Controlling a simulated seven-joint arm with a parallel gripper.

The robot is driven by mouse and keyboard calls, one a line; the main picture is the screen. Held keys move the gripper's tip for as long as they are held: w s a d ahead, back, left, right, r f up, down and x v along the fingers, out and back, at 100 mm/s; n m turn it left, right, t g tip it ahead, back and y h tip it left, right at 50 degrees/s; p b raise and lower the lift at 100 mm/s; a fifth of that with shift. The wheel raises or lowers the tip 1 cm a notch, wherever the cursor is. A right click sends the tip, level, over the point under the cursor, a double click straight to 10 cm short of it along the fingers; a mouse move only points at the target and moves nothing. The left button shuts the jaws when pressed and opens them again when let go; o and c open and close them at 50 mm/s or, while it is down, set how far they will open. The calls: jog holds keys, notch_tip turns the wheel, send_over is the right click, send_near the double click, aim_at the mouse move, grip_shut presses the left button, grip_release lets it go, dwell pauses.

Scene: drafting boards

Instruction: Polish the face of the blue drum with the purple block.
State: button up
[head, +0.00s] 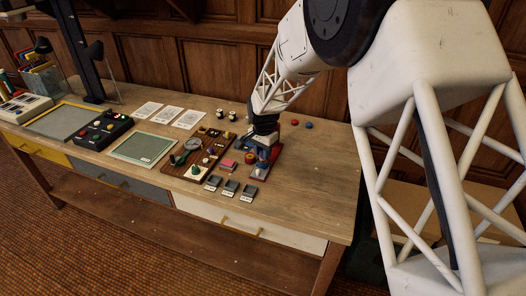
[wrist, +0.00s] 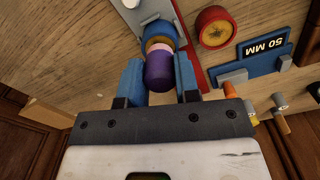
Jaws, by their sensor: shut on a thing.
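The purple block (wrist: 159,74) sits between the two blue fingers of my gripper (wrist: 160,80), which is shut on it. Its far end is close to the blue drum (wrist: 157,30), with a pale tan and pink band between them. I cannot tell whether the block touches the drum's face. The drum is on a red base (wrist: 190,50) with a white bracket (wrist: 150,10).
A red round piece (wrist: 214,27) and a blue holder marked 50 MM (wrist: 252,68) stand close to the right of the drum in the wrist view. A brown board with knobs (head: 205,150) lies left of my gripper. The table's right end (head: 320,185) is clear.

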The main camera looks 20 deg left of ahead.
jog(key=shift+f, duration=0.7)
dwell(2.1)
jog(key=shift+d, duration=0.3)
dwell(2.2)
jog(key=shift+r, duration=0.2)
jog(key=shift+r, duration=3.45)
jog(key=shift+f, duration=0.15)
